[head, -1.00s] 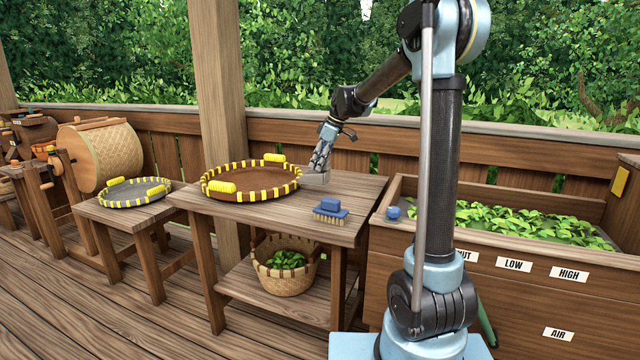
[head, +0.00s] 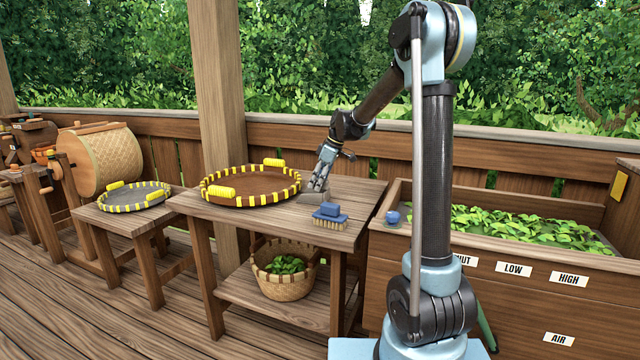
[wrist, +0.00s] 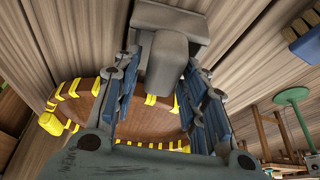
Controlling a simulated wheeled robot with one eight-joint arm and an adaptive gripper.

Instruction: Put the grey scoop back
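The grey scoop (head: 312,198) is at the right part of the wooden table, between the brown tray and the blue brush. My gripper (head: 319,184) points down at it from above. In the wrist view the scoop's rounded handle (wrist: 167,68) lies between the two blue-padded fingers of my gripper (wrist: 164,88), with its flat grey part beyond the fingertips. The fingers look closed about the handle. I cannot tell whether the scoop's underside touches the tabletop.
The brown tray (head: 238,201) with a yellow-banded rim is left of the scoop. A blue brush (head: 330,215) is close by at the front right. A leaf-filled wooden trough (head: 395,240) stands right of the table. A basket (head: 286,286) is on the lower shelf.

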